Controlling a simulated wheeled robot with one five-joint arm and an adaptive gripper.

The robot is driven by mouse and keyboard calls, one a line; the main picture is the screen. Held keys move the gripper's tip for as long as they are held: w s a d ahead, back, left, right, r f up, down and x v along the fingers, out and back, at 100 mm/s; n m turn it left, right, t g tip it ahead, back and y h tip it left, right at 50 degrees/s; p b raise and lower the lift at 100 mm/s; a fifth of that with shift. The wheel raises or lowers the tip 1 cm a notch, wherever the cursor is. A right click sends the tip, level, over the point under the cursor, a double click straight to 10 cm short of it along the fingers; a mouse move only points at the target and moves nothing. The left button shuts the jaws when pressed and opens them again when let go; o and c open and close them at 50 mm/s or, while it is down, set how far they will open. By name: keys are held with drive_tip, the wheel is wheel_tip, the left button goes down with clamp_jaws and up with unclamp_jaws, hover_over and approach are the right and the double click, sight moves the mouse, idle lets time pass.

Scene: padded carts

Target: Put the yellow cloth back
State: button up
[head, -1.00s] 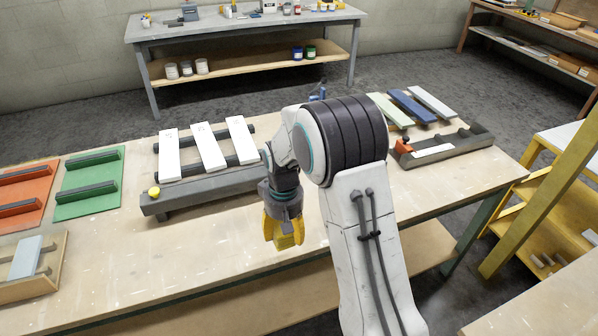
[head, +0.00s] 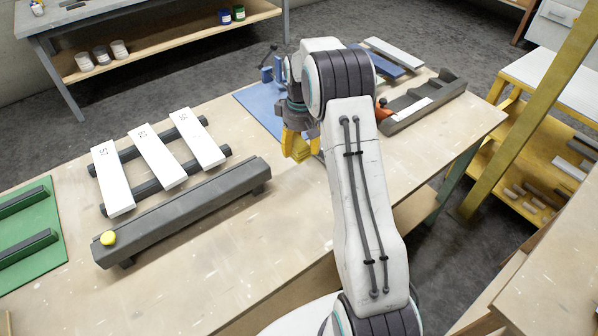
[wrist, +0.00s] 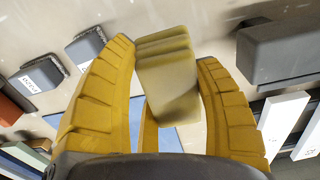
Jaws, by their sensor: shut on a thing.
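The yellow cloth (wrist: 168,85) is a pale yellow folded block in the wrist view. It sits between the two yellow fingers of my gripper (wrist: 175,95), which is shut on it. In the head view my gripper (head: 298,147) hangs above the workbench (head: 225,290), to the right of the long grey beam and near the blue mat (head: 262,108). The cloth cannot be clearly told apart from the yellow fingers there. My arm hides part of the bench behind it.
Three white numbered boards (head: 158,155) lie across dark rails at left. A grey tray (head: 425,103) stands at right. The front middle of the bench is clear.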

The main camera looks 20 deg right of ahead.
sight(301, 172)
drive_tip(key=shift+d+f+p, duration=0.15)
drive_tip(key=shift+f+p, duration=0.3)
drive_tip(key=shift+f, duration=4.1)
drive_tip(key=o, duration=1.3)
drive_tip(key=shift+o, duration=0.2)
drive_tip(key=shift+r, duration=0.1)
wheel_tip(301, 172, up, 12)
drive_tip(key=shift+f+b, duration=0.25)
drive_tip(key=shift+b, duration=0.1)
drive_tip(key=s+a+r+m+t, duration=0.1)
drive_tip(key=s+a+r, duration=0.3)
drive_tip(key=s+r, duration=0.3)
drive_tip(key=s+a+r+t, duration=0.1)
drive_tip(key=s+a+r, duration=0.3)
drive_tip(key=s+r, duration=0.3)
drive_tip(key=s+a, duration=0.2)
drive_tip(key=s, duration=0.6)
drive_tip(key=s+a+f+m+t, duration=0.1)
drive_tip(key=s+a, duration=0.1)
drive_tip(key=s, duration=0.7)
drive_tip(key=shift+t, duration=0.3)
